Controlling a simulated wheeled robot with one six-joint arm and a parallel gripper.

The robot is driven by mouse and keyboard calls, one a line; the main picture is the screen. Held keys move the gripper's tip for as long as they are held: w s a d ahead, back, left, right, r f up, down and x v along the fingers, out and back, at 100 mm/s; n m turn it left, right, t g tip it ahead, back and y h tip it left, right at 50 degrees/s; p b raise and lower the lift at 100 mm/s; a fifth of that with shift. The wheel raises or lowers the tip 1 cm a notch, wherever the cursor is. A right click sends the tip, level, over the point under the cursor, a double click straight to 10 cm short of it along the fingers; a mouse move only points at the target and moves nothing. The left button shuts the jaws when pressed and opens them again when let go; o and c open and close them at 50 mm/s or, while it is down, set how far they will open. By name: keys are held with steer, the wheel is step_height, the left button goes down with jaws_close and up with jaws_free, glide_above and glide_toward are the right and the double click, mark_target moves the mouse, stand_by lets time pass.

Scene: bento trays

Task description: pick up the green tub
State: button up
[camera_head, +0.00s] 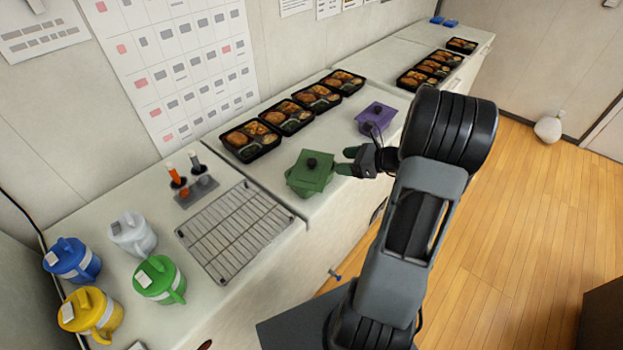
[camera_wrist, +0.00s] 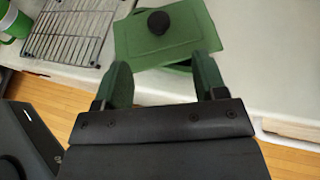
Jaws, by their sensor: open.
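The green tub (camera_head: 308,178) has a flat green lid with a black knob and stands on the white counter near its front edge. It also shows in the wrist view (camera_wrist: 185,35), just beyond the fingertips, with its lid sitting askew over the body. My gripper (camera_head: 346,161) is open and empty, its green fingers pointing at the tub from the right. In the wrist view the two fingers of my gripper (camera_wrist: 165,75) are spread apart, at the near side of the tub. I cannot tell whether they touch it.
A purple tub (camera_head: 376,116) stands behind my gripper. Several bento trays (camera_head: 250,140) line the wall side. A wire rack (camera_head: 237,232) lies left of the green tub. Several lidded jugs, including a green jug (camera_head: 159,279), stand at the counter's near left.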

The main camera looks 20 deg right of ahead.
mark_target(313, 162)
steer(key=p+x, duration=0.2)
steer(key=x, duration=0.9)
steer(key=shift+w+a+f, duration=0.1)
steer(key=shift+a+f, duration=0.1)
steer(key=shift+a, duration=0.1)
jaws_close()
steer(key=shift+r, duration=0.1)
